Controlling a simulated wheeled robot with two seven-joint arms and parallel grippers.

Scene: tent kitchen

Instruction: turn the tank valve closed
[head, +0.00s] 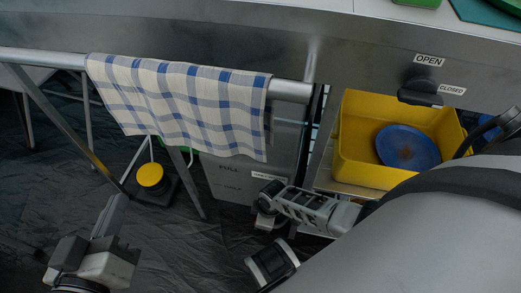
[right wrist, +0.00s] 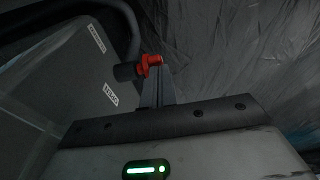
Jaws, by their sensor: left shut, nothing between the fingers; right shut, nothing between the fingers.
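The grey tank (head: 235,180) stands under the counter in the head view, with FULL lettering and a white label on its front. In the right wrist view, the tank's side (right wrist: 60,85) is on the left with two white labels. A red valve handle (right wrist: 152,60) with a dark body (right wrist: 127,72) projects from it. My right gripper (right wrist: 155,84) is shut and empty, its fingers right at the red handle; contact cannot be told. My left gripper (head: 116,208) is shut and empty, low at the left, away from the tank.
A checked towel (head: 185,105) hangs on a rail above the tank. A black knob (head: 420,92) sits between OPEN and CLOSED labels on the counter front. A yellow bin (head: 365,120) holds a blue plate (head: 407,147). A yellow-topped object (head: 151,175) stands on the floor.

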